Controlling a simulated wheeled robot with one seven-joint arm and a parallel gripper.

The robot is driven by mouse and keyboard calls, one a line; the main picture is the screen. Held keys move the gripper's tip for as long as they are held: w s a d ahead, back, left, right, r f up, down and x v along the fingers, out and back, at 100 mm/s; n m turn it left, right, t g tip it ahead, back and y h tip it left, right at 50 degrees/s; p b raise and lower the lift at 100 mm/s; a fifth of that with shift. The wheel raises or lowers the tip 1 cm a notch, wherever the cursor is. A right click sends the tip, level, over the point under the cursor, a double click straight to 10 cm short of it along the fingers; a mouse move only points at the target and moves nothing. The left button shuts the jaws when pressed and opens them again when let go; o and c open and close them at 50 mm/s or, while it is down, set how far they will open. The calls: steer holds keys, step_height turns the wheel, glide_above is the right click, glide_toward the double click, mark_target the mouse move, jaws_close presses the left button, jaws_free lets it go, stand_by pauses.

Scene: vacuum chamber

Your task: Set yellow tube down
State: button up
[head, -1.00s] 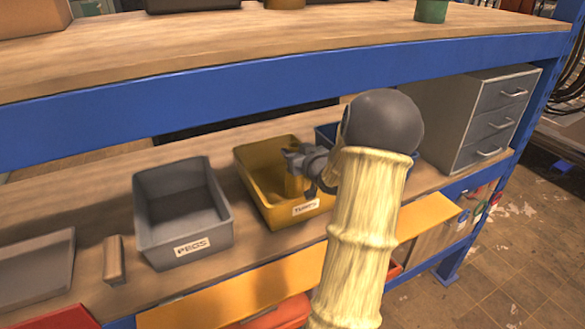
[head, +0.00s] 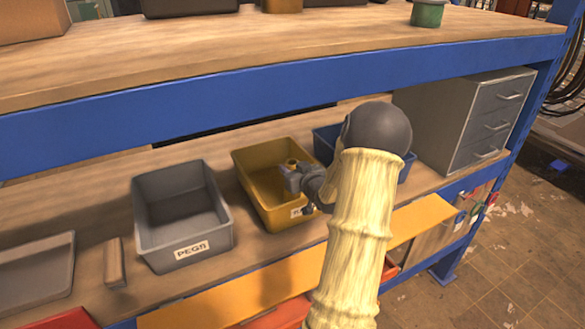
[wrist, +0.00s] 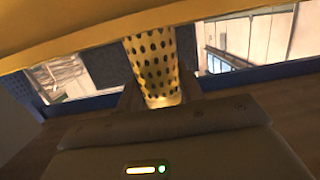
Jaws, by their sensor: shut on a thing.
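My gripper (head: 291,176) is shut on the yellow tube (head: 292,162) in the head view. It is at the yellow bin (head: 240,172), near its front right side. Only the tube's top end shows clearly above the fingers there; its lower end is hidden. In the wrist view the tube (wrist: 152,62) stands between the fingers, pale yellow with dark spots. A yellow surface (wrist: 80,30), probably the bin, crosses the top of that view. I cannot tell whether the tube touches the bin floor.
A grey bin labelled PEGS (head: 184,250) stands left of the yellow bin, and a blue bin (head: 325,142) right of it. A small wooden block (head: 114,262) and a grey tray (head: 40,270) lie further left. The blue beam (head: 200,108) of the upper shelf runs above.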

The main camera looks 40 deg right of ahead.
steer(key=o, duration=1.2)
steer(key=shift+f, duration=0.1)
steer(key=shift+r, duration=0.2)
steer(key=b+v, duration=0.4)
steer(key=v, duration=0.8)
steer(key=shift+b, duration=0.35)
